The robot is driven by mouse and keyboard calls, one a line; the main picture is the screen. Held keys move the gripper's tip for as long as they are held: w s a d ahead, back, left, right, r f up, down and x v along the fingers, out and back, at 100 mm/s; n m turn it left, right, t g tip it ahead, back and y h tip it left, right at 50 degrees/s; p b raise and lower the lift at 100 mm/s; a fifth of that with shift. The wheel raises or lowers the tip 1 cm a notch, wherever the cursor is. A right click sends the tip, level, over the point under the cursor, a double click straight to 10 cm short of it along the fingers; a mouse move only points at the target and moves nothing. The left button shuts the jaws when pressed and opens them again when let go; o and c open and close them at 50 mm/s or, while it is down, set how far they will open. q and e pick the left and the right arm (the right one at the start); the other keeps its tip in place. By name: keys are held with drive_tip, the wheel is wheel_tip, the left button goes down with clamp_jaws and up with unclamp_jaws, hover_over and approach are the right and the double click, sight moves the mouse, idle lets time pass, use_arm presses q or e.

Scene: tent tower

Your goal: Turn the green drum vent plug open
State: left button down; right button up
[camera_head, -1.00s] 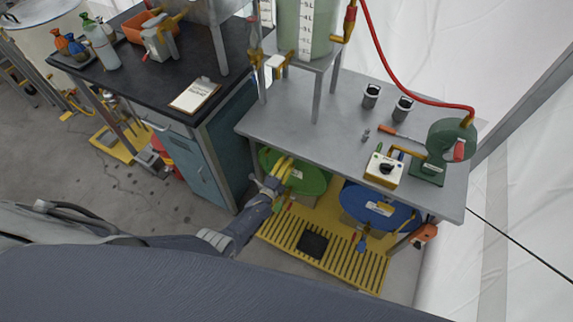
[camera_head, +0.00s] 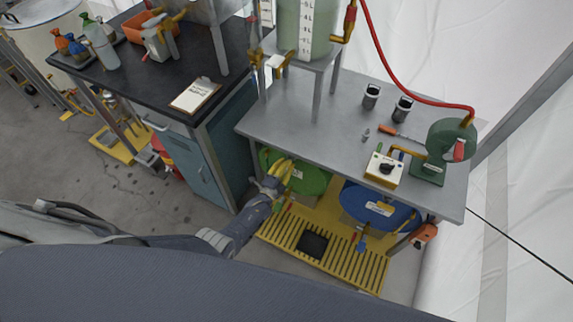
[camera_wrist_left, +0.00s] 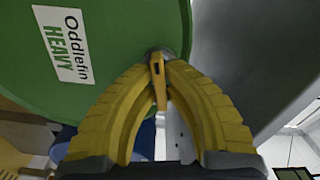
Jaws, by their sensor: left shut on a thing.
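The green drum (camera_head: 311,181) stands under the grey bench on the yellow slatted pallet. Its green lid with a white "Oddlefin HEAVY" label (camera_wrist_left: 64,44) fills the upper left of the left wrist view. The vent plug (camera_wrist_left: 158,79) is a yellow tab on a grey round fitting near the lid's edge. My left gripper (camera_wrist_left: 160,66) is shut on the plug, its two yellow fingers on either side of the tab. In the head view my left gripper (camera_head: 283,172) is at the drum's top, partly covering it. My right gripper is not in view.
The grey bench top (camera_head: 320,120) overhangs the drums. A blue drum (camera_head: 369,205) stands to the right on the same yellow pallet (camera_head: 281,233). A teal cabinet (camera_head: 217,163) stands close on the left. Open floor lies in front of the cabinet.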

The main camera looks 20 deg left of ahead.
use_arm(q)
drive_tip(key=n, duration=0.4)
drive_tip(key=shift+n, duration=0.4)
drive_tip(key=n, duration=0.3)
drive_tip(key=shift+n, duration=0.3)
drive_tip(key=n, duration=1.4)
drive_tip(key=shift+n, duration=0.3)
drive_tip(key=n, duration=0.3)
drive_tip(key=shift+n, duration=2.1)
